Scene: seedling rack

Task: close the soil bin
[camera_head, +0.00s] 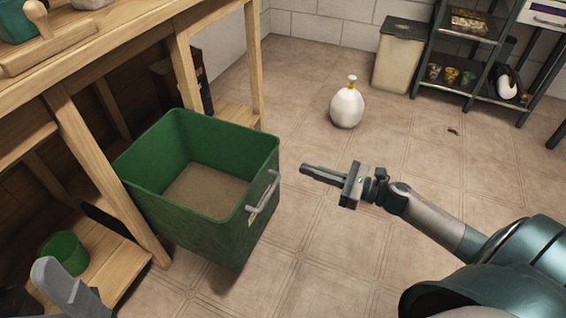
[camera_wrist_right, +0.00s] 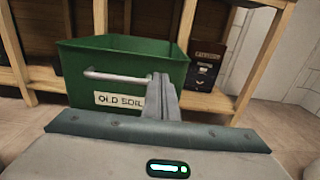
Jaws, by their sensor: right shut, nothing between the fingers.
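The soil bin (camera_head: 208,232) is an open-topped green box with brown soil in its bottom, standing well out from under the wooden bench. Its front has a pale bar handle (camera_head: 264,193). In the right wrist view the bin (camera_wrist_right: 173,70) shows a label reading "OLD SOIL" below the handle (camera_wrist_right: 112,76). My right gripper (camera_head: 304,168) is shut and empty, pointing left at the bin's front, with a gap to the handle in the head view. In the right wrist view its fingers (camera_wrist_right: 161,80) overlap the handle's right end.
The wooden bench (camera_head: 95,55) has legs on both sides of the bin. A small green pot (camera_head: 64,252) sits on its lower shelf. A beige bin (camera_head: 398,60) and a dark shelf rack (camera_head: 455,91) stand at the back right.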

